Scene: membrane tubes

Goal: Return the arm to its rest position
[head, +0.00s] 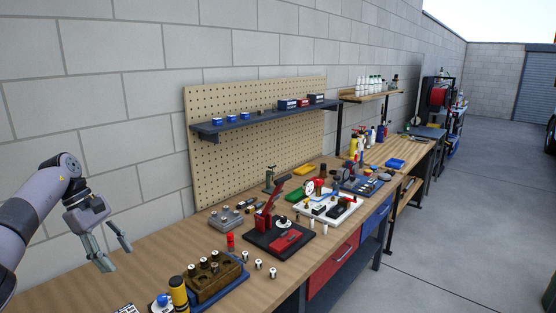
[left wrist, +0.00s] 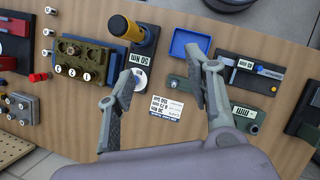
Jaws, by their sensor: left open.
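My left gripper (head: 117,258) is open and empty, held above the near left end of the workbench, left of the brown block. My right gripper is in neither view.
A yellow-handled tool (head: 178,293) stands next to the block. A red press (head: 270,220) on a black base stands farther along. A blue tray (left wrist: 190,44) and a printed card (left wrist: 166,108) lie near the gripper. A pegboard (head: 255,150) with a shelf rises behind.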

